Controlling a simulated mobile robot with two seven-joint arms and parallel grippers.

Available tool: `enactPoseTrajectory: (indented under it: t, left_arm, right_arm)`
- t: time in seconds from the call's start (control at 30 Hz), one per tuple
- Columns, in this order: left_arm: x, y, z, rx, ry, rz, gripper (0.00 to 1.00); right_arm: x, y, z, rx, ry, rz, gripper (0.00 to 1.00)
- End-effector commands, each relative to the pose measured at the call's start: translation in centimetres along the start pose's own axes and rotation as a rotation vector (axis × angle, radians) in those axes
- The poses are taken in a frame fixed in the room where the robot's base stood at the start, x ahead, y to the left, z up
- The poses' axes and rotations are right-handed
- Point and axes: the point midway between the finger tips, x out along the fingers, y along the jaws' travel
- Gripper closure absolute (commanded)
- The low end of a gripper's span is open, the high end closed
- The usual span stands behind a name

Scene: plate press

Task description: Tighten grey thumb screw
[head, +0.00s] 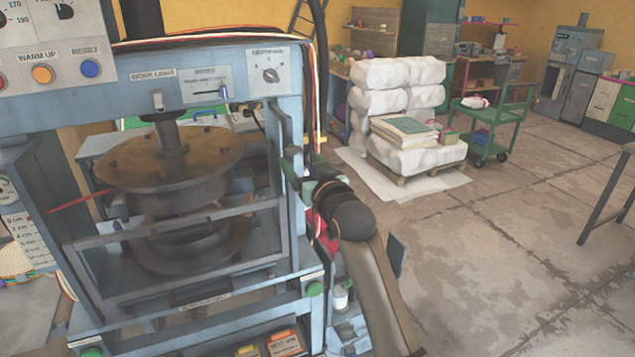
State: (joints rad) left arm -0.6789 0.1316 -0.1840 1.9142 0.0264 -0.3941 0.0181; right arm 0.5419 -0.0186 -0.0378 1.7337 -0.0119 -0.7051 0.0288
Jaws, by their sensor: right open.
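The blue-grey plate press (205,265) fills the left half of the head view. Its round dark brown upper plate (170,158) hangs from a central shaft above a lower round block, behind a clear-fronted guard frame. My right gripper (298,168) is at the press's right upright, with its black wrist behind it. It is open, and its fingertips are small and partly hidden against the upright. I cannot make out the grey thumb screw for certain; the wrist and gripper cover part of the upright. My left gripper is not in view.
A control panel (50,62) with orange and blue buttons is at upper left. A rotary knob (271,75) sits on the top beam. Red and white cables run down beside the right upright. White sacks (395,85) on a pallet and a green cart (490,115) stand behind.

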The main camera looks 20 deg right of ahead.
Motion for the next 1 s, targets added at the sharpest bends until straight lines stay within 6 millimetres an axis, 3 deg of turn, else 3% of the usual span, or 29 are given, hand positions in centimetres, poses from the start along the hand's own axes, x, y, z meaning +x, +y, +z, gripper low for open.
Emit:
enactPoseTrajectory:
  t: [0.3,0.5,1.0]
  left_arm:
    - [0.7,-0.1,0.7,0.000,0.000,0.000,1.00]
    - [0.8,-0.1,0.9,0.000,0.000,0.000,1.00]
    - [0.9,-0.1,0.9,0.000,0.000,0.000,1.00]
  right_arm:
    - [-5.5,0.0,0.2,0.000,0.000,0.000,0.22]
    - [-7.8,0.0,0.1,0.000,0.000,0.000,0.22]
    - [-8.7,0.0,0.0,0.000,0.000,0.000,0.22]
